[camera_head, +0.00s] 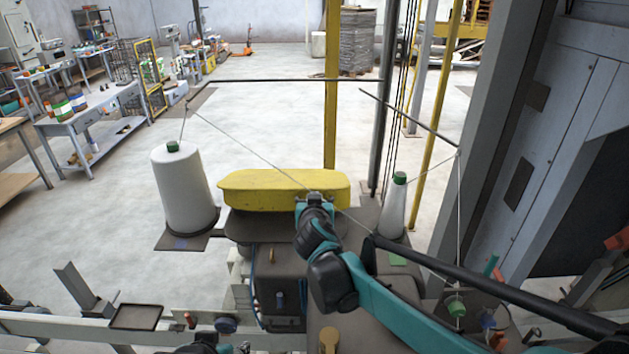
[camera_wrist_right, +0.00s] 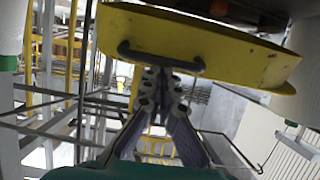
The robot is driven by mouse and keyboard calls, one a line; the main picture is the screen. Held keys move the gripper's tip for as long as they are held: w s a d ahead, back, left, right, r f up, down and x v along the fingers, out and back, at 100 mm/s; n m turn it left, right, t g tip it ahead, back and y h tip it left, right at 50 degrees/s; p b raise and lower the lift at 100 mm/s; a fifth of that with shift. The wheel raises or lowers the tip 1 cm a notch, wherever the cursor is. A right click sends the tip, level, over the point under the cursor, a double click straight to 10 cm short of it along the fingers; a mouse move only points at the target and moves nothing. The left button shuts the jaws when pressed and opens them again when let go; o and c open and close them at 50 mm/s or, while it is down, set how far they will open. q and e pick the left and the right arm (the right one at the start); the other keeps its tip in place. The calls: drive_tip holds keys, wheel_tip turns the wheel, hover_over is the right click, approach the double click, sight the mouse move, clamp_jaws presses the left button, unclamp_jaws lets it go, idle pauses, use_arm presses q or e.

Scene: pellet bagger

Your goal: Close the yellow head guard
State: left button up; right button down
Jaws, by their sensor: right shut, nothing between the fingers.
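The yellow head guard (camera_head: 270,190) is a long rounded cover on top of the grey sewing head in the middle of the head view. In the right wrist view the guard (camera_wrist_right: 215,45) fills the upper part, with a dark bar handle (camera_wrist_right: 185,62) on its face. My right gripper (camera_head: 314,197) is at the guard's near side, right of its middle. Its fingers (camera_wrist_right: 160,74) are shut and empty, with the tips at the handle. I cannot tell whether they touch it. How far the guard stands open is unclear.
A large white thread cone (camera_head: 183,190) stands left of the guard, and a slimmer cone (camera_head: 394,208) stands to the right. Thin threads run across the head. A yellow post (camera_head: 331,110) and a dark pole (camera_head: 386,100) rise behind. A black bar (camera_head: 480,280) crosses the right front.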

drive_tip(key=s+f+b, duration=0.1)
drive_tip(key=f, duration=0.2)
drive_tip(key=s+f+b, duration=0.1)
drive_tip(key=f+b, duration=0.1)
drive_tip(key=f, duration=0.1)
drive_tip(key=s+f+b, duration=0.1)
drive_tip(key=f+b, duration=0.1)
drive_tip(key=f, duration=0.1)
drive_tip(key=shift+s+f, duration=0.35)
drive_tip(key=shift+f, duration=0.05)
drive_tip(key=v, duration=1.2)
